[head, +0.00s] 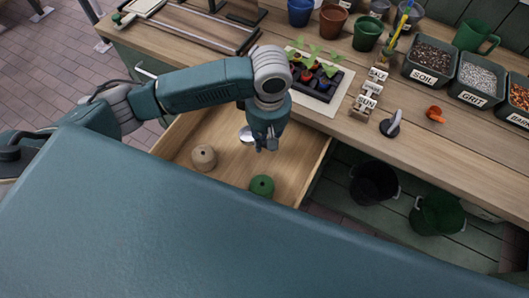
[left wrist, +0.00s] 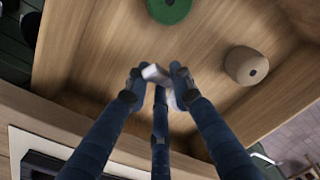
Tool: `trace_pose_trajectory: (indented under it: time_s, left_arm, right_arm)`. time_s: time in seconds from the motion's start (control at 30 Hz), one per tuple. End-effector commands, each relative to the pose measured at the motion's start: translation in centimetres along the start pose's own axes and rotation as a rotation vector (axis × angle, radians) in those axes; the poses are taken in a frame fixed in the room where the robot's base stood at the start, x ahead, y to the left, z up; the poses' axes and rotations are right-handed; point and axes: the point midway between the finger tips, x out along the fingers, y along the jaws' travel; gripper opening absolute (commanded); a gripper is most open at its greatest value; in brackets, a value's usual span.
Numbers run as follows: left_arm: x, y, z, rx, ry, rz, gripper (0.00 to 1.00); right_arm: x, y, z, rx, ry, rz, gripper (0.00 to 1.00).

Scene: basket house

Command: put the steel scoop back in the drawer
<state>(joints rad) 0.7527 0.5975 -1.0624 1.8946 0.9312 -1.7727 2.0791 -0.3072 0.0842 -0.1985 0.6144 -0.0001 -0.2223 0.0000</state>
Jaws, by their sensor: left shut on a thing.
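The steel scoop (head: 246,135) shows as a small shiny piece beside my left gripper (head: 266,146), over the open wooden drawer (head: 231,170). In the left wrist view, the left gripper (left wrist: 158,82) is shut on the pale scoop handle (left wrist: 156,73), with the drawer floor behind it. The fingers hide much of the scoop. I cannot tell whether it touches the drawer floor. My right gripper is in neither view.
A beige twine ball (head: 204,158) and a green twine ball (head: 262,187) lie in the drawer, with bare floor between them. The bench top behind holds a seedling tray (head: 322,90), labelled bins and pots. Black (head: 374,183) and green (head: 437,212) buckets stand below right.

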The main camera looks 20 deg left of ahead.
Motion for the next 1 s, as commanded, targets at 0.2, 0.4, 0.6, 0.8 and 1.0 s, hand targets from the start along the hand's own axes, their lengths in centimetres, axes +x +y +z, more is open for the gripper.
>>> trace_pose_trajectory:
  time_s: [0.2,0.4,0.6,0.8,1.0]
  left_arm:
    - [3.4,0.1,0.1,0.001,-0.001,0.000,0.00]
    - [5.6,0.0,0.1,0.001,0.000,-0.003,0.00]
    - [8.0,0.2,0.2,0.002,0.000,0.001,0.00]
    - [8.1,0.2,0.2,0.002,0.000,0.002,0.00]
    - [8.4,0.2,0.3,0.002,-0.001,0.000,0.00]
  right_arm:
    - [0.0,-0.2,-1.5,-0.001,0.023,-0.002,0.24]
    - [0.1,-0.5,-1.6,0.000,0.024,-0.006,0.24]
    - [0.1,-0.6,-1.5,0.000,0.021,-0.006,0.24]
    - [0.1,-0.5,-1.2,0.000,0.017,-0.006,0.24]
    - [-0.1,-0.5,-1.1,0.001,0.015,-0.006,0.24]
